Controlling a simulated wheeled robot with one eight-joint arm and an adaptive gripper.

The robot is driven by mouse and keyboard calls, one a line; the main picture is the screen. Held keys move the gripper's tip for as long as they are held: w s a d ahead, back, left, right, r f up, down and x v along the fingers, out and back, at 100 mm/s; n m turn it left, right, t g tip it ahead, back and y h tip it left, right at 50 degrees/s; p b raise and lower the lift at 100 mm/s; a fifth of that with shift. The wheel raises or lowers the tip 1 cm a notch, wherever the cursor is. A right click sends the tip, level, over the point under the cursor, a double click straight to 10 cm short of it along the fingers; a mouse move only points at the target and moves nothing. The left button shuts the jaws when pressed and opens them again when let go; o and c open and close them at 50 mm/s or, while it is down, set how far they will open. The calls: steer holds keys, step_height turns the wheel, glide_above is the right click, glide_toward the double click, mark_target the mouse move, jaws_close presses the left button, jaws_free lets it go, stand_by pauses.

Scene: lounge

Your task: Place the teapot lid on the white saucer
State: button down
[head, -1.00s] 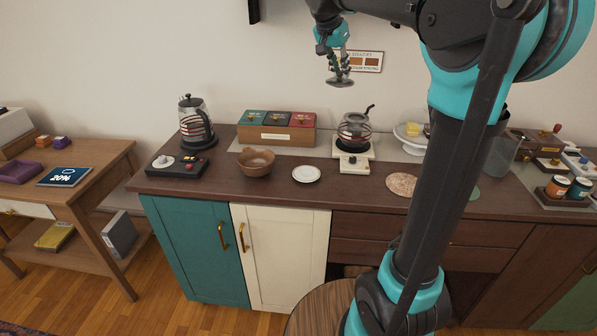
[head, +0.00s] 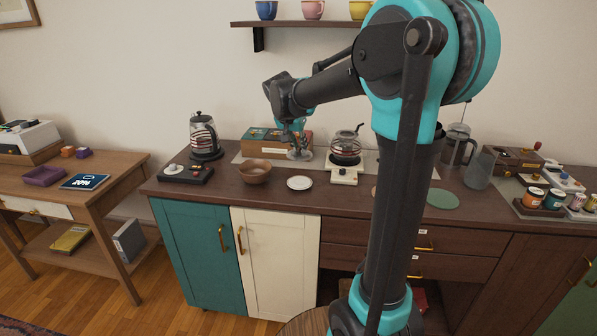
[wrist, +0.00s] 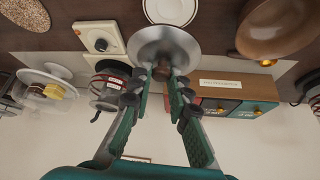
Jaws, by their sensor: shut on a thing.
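My gripper (head: 297,138) is shut on the teapot lid (head: 299,155), a round grey metal disc with a small knob. In the wrist view the two fingers (wrist: 162,76) pinch the knob, and the lid (wrist: 165,48) faces away from me. The lid hangs in the air in front of the tea box. The white saucer (head: 299,183) lies on the dark counter, below the lid in the head view. In the wrist view the saucer (wrist: 171,11) is partly covered by the lid's edge. The saucer's visible surface is empty.
A brown bowl (head: 254,173) stands left of the saucer. A glass teapot (head: 346,147) sits on a cream warmer (head: 343,175) to the right. The tea box (head: 262,142) is behind. Bare counter surrounds the saucer.

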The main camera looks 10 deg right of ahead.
mark_target(295, 158)
step_height(295, 158, down, 10)
steer(key=shift+r, duration=0.15)
stand_by(0.3)
steer(key=c, duration=1.4)
jaws_free()
steer(key=shift+c, duration=0.2)
steer(key=v, duration=1.2)
steer(key=shift+d, duration=0.1)
steer(key=s+d+f+n+y, duration=0.1)
steer(key=s+d+f+n, duration=0.2)
steer(key=s+f, duration=0.7)
steer(key=s+d+f+n+y, duration=0.2)
steer(key=s+f, duration=0.8)
steer(key=s, duration=0.5)
steer(key=shift+d+f+n+g, duration=0.4)
steer(key=shift+d+n, duration=0.4)
steer(key=shift+d, duration=0.4)
steer(key=shift+s, duration=0.1)
